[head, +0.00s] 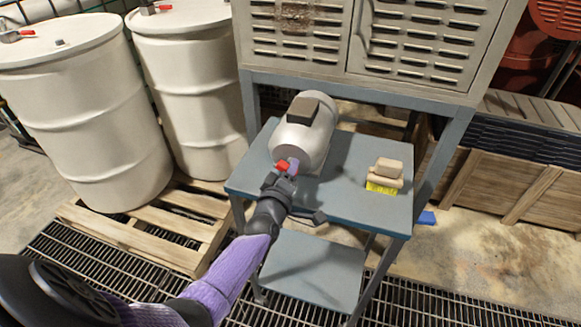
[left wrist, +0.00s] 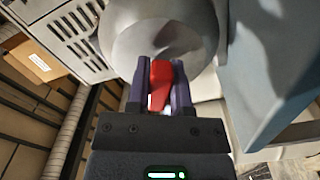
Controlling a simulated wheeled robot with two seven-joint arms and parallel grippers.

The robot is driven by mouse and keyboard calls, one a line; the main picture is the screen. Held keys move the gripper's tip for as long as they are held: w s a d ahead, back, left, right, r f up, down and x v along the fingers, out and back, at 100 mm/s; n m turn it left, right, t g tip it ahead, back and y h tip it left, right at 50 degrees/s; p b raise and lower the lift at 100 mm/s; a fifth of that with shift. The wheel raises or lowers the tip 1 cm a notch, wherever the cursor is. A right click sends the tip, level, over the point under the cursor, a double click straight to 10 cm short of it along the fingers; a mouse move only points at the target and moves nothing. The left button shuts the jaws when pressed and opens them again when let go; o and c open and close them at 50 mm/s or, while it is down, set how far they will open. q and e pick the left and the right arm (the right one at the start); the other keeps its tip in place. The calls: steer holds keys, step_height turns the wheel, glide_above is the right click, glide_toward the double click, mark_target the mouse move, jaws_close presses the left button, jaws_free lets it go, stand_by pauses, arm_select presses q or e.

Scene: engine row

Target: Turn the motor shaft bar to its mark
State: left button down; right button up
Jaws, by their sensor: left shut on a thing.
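The white cylindrical motor (head: 306,134), with a dark box on top, lies on the blue-grey table (head: 348,199). The red shaft bar (head: 283,165) shows at the motor's near end face. My left gripper (head: 285,173) reaches it from the front. In the left wrist view my left gripper (left wrist: 160,90) has its purple fingers on either side of the red bar (left wrist: 160,84), shut on it, in front of the motor's pale round face (left wrist: 125,40). The mark cannot be made out. My right gripper is not in view.
A brush with yellow bristles (head: 383,182) stands on the table's right part. A louvred grey cabinet (head: 380,40) rises behind and above. White drums (head: 90,120) stand on a wooden pallet (head: 140,240) at the left. A lower shelf (head: 312,270) is bare.

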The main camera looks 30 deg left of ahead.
arm_select(q)
steer(key=m, duration=0.4)
steer(key=m+p, duration=0.1)
steer(key=m, duration=0.1)
steer(key=shift+a+f, duration=0.15)
steer(key=shift+f, duration=0.1)
steer(key=m, duration=0.6)
steer(key=shift+s+a+f+p, duration=0.1)
steer(key=shift+a+p, duration=0.1)
steer(key=shift+p, duration=0.2)
steer(key=shift+m, duration=0.4)
steer(key=c, duration=0.5)
jaws_free()
steer(key=shift+s, duration=0.25)
steer(key=p+v, duration=0.3)
steer(key=v, duration=0.6)
steer(key=shift+s+p, duration=0.25)
steer(key=shift+p, duration=0.05)
